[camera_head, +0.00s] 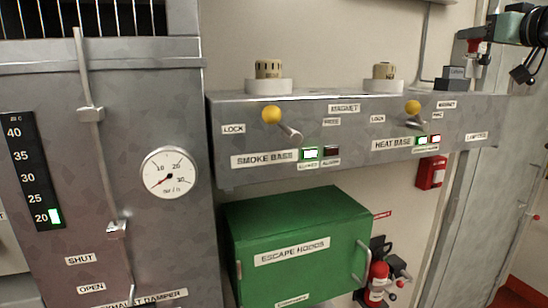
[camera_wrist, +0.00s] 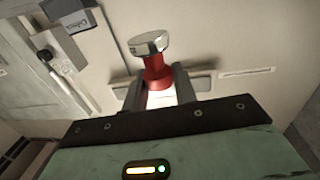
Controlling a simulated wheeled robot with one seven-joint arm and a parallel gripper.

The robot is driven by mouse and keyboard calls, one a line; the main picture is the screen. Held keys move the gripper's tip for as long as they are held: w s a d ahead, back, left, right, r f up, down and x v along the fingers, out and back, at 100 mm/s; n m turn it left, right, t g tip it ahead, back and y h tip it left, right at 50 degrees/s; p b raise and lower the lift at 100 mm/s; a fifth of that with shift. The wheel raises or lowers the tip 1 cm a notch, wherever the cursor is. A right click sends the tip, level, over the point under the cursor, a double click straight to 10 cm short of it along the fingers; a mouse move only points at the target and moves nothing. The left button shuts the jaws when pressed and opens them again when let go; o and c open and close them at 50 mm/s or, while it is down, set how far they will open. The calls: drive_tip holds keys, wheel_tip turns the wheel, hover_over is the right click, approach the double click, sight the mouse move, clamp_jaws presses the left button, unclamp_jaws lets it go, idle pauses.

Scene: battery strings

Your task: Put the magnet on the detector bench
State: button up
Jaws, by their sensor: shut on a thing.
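The magnet (camera_wrist: 154,67), a red body with a shiny metal disc at one end, is between the fingers of my gripper (camera_wrist: 160,88) in the wrist view. My gripper is shut on its red part. In the head view my gripper (camera_head: 477,40) is at the upper right, with the red of the magnet (camera_head: 473,47) showing small at its fingers. The detector bench (camera_head: 350,106) is a grey metal ledge along the wall. The magnet is above its right end and appears apart from it. A label reading MAGNET is on the bench front, near its middle.
A green cabinet (camera_head: 297,240) is below; a grey damper housing (camera_head: 150,110) stands left.

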drive_tip(key=s+a+f+m+h+b, duration=0.1)
drive_tip(key=s+a+f+b, duration=0.2)
drive_tip(key=f, duration=2.2)
drive_tip(key=s+a+f+h+b, duration=0.2)
drive_tip(key=s+f, duration=0.6)
drive_tip(key=f, duration=1.7)
drive_tip(key=s+a+f+m+h+b, duration=0.1)
drive_tip(key=s+a+f+b, duration=0.4)
drive_tip(key=f, duration=2)
drive_tip(key=shift+s+a+f+m+t, duration=0.3)
drive_tip(key=shift+s+f, duration=0.05)
drive_tip(key=shift+s, duration=0.25)
